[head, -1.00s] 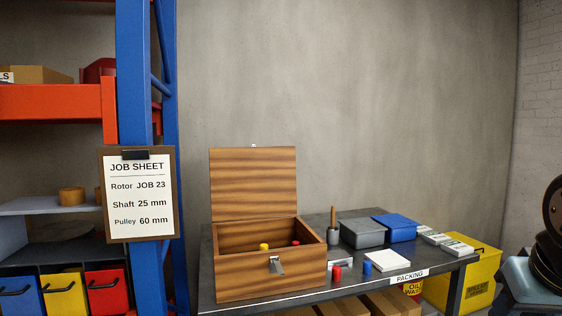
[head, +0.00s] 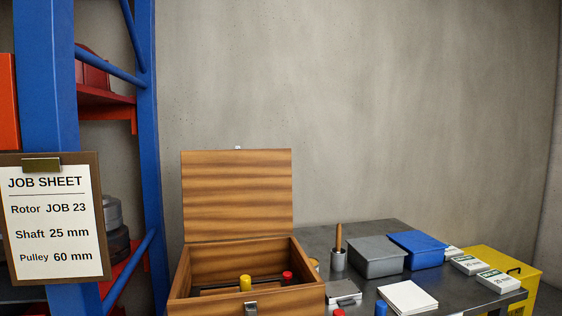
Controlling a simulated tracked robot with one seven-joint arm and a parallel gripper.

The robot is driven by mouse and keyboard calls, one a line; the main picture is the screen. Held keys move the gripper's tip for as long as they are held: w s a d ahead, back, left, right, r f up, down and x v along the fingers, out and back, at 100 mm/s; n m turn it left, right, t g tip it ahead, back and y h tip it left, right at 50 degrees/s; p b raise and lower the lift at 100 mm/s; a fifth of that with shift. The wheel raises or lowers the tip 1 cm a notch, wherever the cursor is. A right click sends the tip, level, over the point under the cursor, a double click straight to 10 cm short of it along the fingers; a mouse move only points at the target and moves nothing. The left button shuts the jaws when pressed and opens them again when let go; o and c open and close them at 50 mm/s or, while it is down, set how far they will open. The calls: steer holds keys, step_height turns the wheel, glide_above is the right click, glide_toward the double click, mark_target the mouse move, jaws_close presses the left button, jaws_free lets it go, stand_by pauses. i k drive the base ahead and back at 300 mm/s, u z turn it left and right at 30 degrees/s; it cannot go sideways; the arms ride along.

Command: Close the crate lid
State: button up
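The wooden crate (head: 310,297) stands on the left part of the dark bench in the head view. Its lid (head: 238,195) is open and stands upright at the back edge. Inside the crate a yellow-topped piece (head: 245,283) and a red-topped piece (head: 287,277) show. A metal latch (head: 250,308) sits on the crate's front, cut by the bottom edge of the picture. My gripper is not in view.
A blue rack post (head: 48,100) with a job sheet (head: 50,222) stands left.

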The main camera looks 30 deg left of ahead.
mark_target(237, 193)
steer(key=u, duration=0.1)
steer(key=i, duration=1)
steer(key=u, duration=0.75)
steer(key=i, duration=0.45)
steer(key=u, duration=0.35)
steer(key=k, duration=0.8)
steer(key=u, duration=0.25)
steer(key=i, duration=0.8)
steer(key=z, duration=0.25)
